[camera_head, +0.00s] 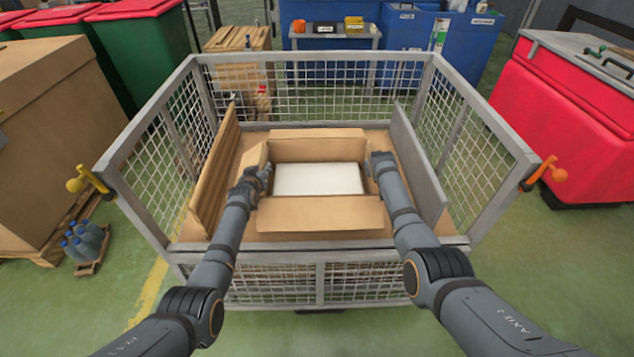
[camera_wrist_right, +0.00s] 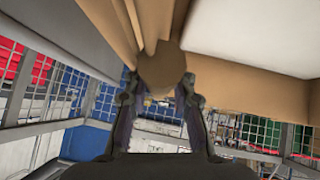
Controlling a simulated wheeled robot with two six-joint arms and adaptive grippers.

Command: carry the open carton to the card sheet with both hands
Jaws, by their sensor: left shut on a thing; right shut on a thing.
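The open carton (camera_head: 320,214) is inside a wire-mesh cage, flaps spread, with a white block (camera_head: 318,179) in it. My left gripper (camera_head: 264,173) is shut on the carton's left side wall. My right gripper (camera_head: 374,164) is shut on its right side wall. In the right wrist view, brown card of the carton (camera_wrist_right: 235,88) runs between and above the fingers of my right gripper (camera_wrist_right: 160,84). A flat brown sheet (camera_head: 275,238) shows under the carton. I cannot tell whether the carton touches it. The carton's underside is hidden.
The cage (camera_head: 318,250) has grey rails all round. A brown board (camera_head: 216,170) leans inside at left and a grey panel (camera_head: 416,160) at right. A large brown box (camera_head: 50,130) and red bin (camera_head: 570,125) flank the cage.

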